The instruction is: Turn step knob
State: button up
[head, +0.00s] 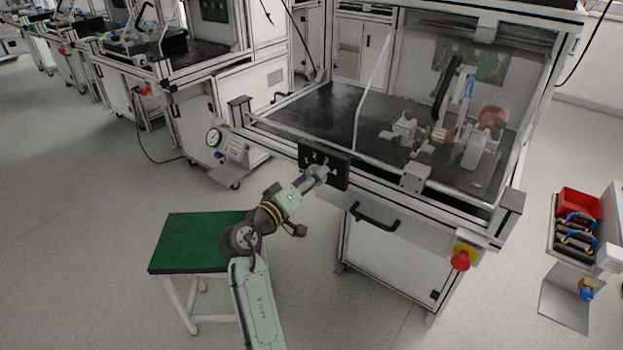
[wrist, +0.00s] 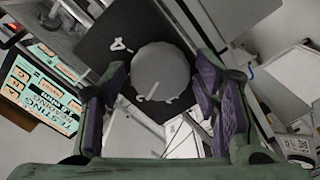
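The step knob (wrist: 161,72) is a round grey disc on a black panel (wrist: 115,25) in the wrist view. White marks show on the panel, one like a 4 at the upper left of the knob. My gripper (wrist: 160,78) is open, with a purple-padded finger on each side of the knob. A narrow gap shows between the knob and each finger; I cannot tell how deep the fingers reach around it. In the head view the black panel (head: 338,170) sits on the bench front, and my gripper (head: 320,171) is at it, hiding the knob.
The bench (head: 290,112) stands behind the panel, with a clear shield and test fixtures on top. A black handle (head: 375,217) and a red emergency button (head: 461,260) are on its front. A green-topped stool (head: 195,242) stands left of my arm. A lettered sign (wrist: 45,95) shows at left.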

jog(key=shift+o, duration=0.8)
jog(key=v, duration=1.2)
